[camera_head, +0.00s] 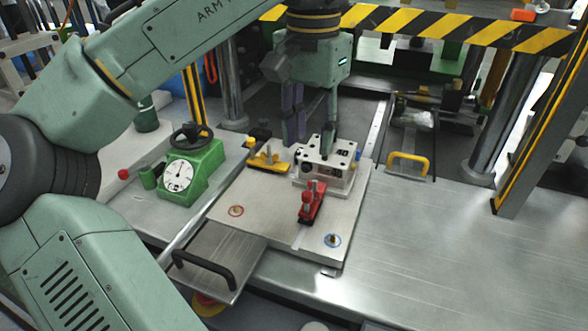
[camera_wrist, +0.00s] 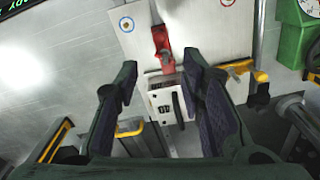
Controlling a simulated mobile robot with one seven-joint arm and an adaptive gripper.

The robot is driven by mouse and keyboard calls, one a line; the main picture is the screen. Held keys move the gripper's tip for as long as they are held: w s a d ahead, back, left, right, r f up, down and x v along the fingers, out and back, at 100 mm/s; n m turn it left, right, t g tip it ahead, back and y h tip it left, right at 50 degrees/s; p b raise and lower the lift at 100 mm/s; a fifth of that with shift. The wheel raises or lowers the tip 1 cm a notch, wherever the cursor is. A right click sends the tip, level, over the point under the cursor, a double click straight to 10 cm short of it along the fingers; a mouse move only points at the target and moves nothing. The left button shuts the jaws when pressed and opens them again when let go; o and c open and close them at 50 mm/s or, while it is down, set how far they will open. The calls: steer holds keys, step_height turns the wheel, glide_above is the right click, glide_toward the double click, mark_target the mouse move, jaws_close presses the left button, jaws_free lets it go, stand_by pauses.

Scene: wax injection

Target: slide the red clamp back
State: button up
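The red clamp (camera_head: 311,203) sits on the pale plate (camera_head: 262,215), in front of the white mould block (camera_head: 322,170) and close to it or touching it. In the wrist view the red clamp (camera_wrist: 162,47) is beyond the fingertips, near the end of the block (camera_wrist: 163,98). My gripper (camera_head: 314,138) is open and points down over the back of the block. In the wrist view my gripper (camera_wrist: 159,70) has its fingers spread either side of the block with nothing pinched between them. I cannot tell the exact height of the fingertips.
A yellow clamp (camera_head: 268,161) is left of the block. A green dial gauge unit (camera_head: 188,170) with a black handwheel stands farther left. A yellow handle (camera_head: 408,161) and a steel post (camera_head: 492,130) are at right. The steel table (camera_head: 455,240) at front right is clear.

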mark_target(307, 192)
steer(key=f, duration=1)
steer(key=shift+s+f, duration=0.2)
steer(key=shift+f, duration=0.15)
jaws_close()
stand_by(0.4)
